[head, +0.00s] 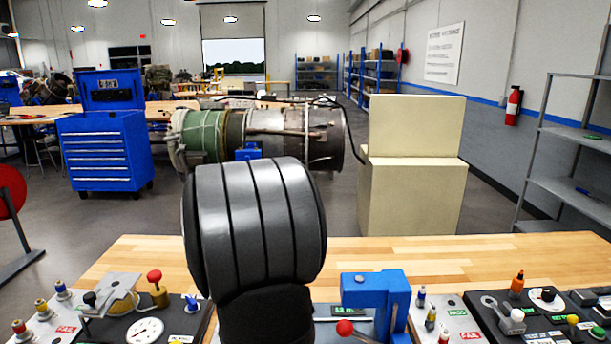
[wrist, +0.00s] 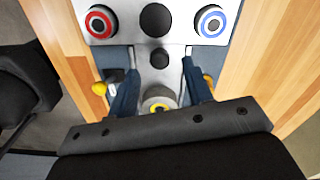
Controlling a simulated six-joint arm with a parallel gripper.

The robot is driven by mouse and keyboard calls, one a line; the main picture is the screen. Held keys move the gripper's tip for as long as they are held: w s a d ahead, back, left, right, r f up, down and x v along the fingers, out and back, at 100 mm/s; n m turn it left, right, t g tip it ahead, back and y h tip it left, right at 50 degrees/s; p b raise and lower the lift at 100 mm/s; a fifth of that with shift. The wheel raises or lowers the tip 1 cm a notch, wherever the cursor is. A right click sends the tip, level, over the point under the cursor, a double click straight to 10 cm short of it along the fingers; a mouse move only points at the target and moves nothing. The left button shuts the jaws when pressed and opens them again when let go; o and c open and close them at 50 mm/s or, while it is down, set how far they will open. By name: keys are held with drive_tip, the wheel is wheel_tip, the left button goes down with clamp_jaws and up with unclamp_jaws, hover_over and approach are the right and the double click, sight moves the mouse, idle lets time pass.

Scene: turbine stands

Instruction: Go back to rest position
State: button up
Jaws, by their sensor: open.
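In the wrist view my gripper (wrist: 159,62) is open, with its two dark blue fingers spread apart. Nothing is held between them. Below it is a light panel (wrist: 122,33) with a red-ringed part (wrist: 100,22), a blue-ringed part (wrist: 210,21) and a black round knob (wrist: 155,20). A smaller black knob (wrist: 159,58) and a yellow-ringed round part (wrist: 159,104) show in the gap between the fingers. Whether the fingers touch anything is unclear. In the head view my dark arm fills the middle and the gripper is hidden.
A wooden table (head: 440,258) carries several stands along its front edge. A blue device (head: 375,290) stands just right of my arm. The back strip of the table is mostly clear. A turbine engine (head: 275,125) stands beyond.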

wheel_tip(320, 180, up, 14)
wheel_tip(320, 180, down, 17)
drive_tip(key=shift+f, duration=0.2)
drive_tip(key=d, duration=0.5)
drive_tip(key=shift+f, duration=0.2)
drive_tip(key=shift+d, duration=0.65)
idle(0.7)
